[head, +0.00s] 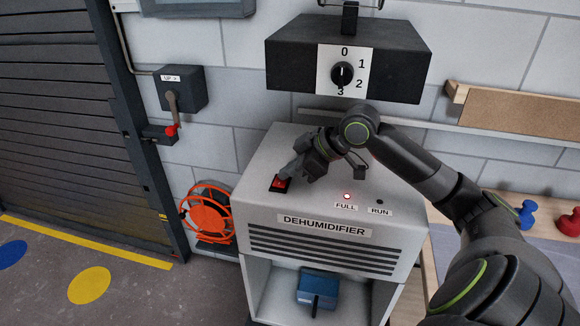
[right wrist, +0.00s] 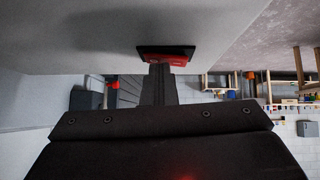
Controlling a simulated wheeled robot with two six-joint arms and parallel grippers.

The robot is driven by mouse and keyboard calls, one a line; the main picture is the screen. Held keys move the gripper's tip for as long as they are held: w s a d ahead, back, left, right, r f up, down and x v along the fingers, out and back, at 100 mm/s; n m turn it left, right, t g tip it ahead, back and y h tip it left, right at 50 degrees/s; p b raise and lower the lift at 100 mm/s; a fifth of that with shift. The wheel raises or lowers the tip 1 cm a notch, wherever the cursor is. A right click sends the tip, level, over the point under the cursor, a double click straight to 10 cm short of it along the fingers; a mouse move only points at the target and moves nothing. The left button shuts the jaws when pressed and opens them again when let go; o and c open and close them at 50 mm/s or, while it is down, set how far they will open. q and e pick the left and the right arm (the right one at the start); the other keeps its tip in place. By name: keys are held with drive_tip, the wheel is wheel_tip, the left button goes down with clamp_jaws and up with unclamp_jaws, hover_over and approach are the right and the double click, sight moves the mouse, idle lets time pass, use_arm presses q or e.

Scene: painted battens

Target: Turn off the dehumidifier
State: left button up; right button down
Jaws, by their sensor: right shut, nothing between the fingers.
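The grey dehumidifier (head: 300,232) stands against the wall, labelled on its front edge. A red rocker switch (head: 279,184) in a black frame sits at the left of its top; it also shows in the right wrist view (right wrist: 168,59). My right gripper (head: 288,175) is shut and empty, its fingertips right at the switch and partly covering it. Whether they touch it I cannot tell. My left gripper is not in view.
A black box with a rotary dial (head: 342,74) hangs above the dehumidifier. A crank box (head: 180,88) and an orange reel (head: 208,213) are to the left. A blue container (head: 317,288) sits in the lower bay. A bench with blue and red pieces stands right.

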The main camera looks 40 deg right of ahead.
drive_tip(key=shift+s+a+r, duration=0.15)
drive_tip(key=shift+s+a, duration=0.15)
drive_tip(key=shift+a, duration=0.1)
drive_tip(key=shift+s+d+r, duration=0.35)
drive_tip(key=shift+p+v, duration=0.4)
drive_tip(key=shift+v, duration=1.9)
drive_tip(key=p+v, duration=1.1)
drive_tip(key=p, duration=0.8)
drive_tip(key=shift+s+r, duration=0.2)
drive_tip(key=shift+s, duration=0.05)
